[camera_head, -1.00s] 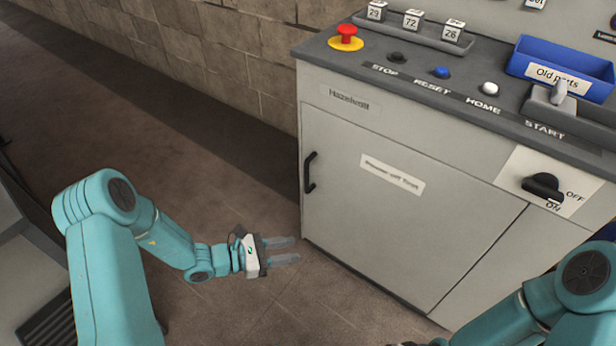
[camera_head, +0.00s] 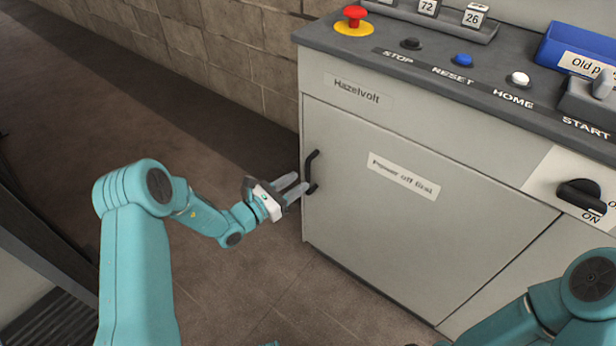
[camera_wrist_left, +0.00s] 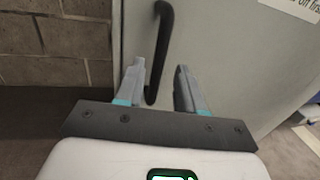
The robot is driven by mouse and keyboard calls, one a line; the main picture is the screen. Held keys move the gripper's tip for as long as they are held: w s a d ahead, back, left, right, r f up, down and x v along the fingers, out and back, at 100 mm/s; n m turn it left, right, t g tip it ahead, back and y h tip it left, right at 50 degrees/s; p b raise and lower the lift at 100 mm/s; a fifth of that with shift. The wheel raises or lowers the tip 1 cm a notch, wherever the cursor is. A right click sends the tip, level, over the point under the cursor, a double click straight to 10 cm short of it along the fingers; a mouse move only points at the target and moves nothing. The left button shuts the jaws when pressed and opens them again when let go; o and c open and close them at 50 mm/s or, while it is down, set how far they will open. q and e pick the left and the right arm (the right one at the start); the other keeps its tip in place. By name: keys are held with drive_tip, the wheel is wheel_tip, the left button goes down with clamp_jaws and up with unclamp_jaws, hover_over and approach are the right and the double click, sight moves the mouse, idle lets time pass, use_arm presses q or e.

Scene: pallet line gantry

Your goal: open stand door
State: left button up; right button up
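The stand door (camera_head: 400,210) is a grey panel on the front of the control stand, closed, with a "Power off first" label. Its black bar handle (camera_head: 311,172) is at the door's left edge and also shows in the left wrist view (camera_wrist_left: 161,50). My left gripper (camera_head: 296,188) is open, with its fingertips close to the handle's lower part. In the left wrist view (camera_wrist_left: 166,78) the handle's lower end shows between the two fingers; I cannot tell whether they touch it. Only part of my right arm shows at lower right; its gripper is out of view.
On the stand top are a red emergency button (camera_head: 355,16), several push-buttons and a blue bin (camera_head: 580,50). A black rotary switch (camera_head: 580,196) sits on the front at right. A block wall (camera_head: 220,60) stands behind. The floor before the door is clear.

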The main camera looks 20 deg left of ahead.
sight(308, 191)
use_arm(q)
drive_tip(key=x, duration=0.5)
drive_tip(key=shift+b, duration=0.4)
clamp_jaws()
